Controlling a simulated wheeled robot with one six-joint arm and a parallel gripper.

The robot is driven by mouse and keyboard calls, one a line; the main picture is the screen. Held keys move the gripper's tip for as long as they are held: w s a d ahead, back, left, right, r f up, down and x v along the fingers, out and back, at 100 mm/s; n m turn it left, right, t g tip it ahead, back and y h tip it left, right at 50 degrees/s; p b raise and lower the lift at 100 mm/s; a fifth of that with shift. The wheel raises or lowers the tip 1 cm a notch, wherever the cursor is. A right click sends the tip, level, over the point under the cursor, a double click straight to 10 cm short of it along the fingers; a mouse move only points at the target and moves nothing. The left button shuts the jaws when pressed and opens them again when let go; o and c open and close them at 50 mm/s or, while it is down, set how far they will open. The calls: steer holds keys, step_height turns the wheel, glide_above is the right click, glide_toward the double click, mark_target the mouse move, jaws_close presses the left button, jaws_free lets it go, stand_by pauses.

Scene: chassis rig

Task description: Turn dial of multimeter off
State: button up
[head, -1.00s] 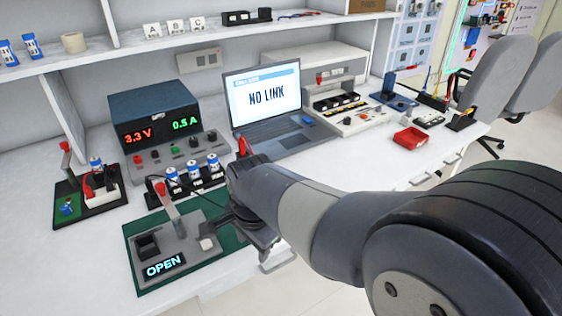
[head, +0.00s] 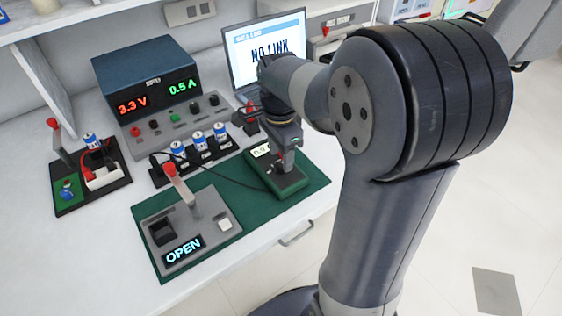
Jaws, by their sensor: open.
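The multimeter (head: 289,191) is a dark green box with a small lit display (head: 261,150) at its back left. It lies on the right part of the green mat (head: 313,187). My gripper (head: 281,168) points down over the multimeter's face, at or just above the dial. The gripper and wrist hide the dial and part of the display, so the dial's setting cannot be seen. I cannot tell whether the fingers touch the dial.
A grey fixture (head: 187,230) with a red-tipped lever and an "OPEN" display stands left on the mat. Behind are a rack of blue-white cylinders (head: 200,150), a power supply (head: 148,85) and a laptop (head: 266,50). A dark cable runs left of the multimeter. The table's front edge is close.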

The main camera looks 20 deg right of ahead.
mark_target(281, 167)
steer(key=shift+f, duration=1.45)
steer(key=shift+c, duration=0.3)
steer(key=c, duration=0.9)
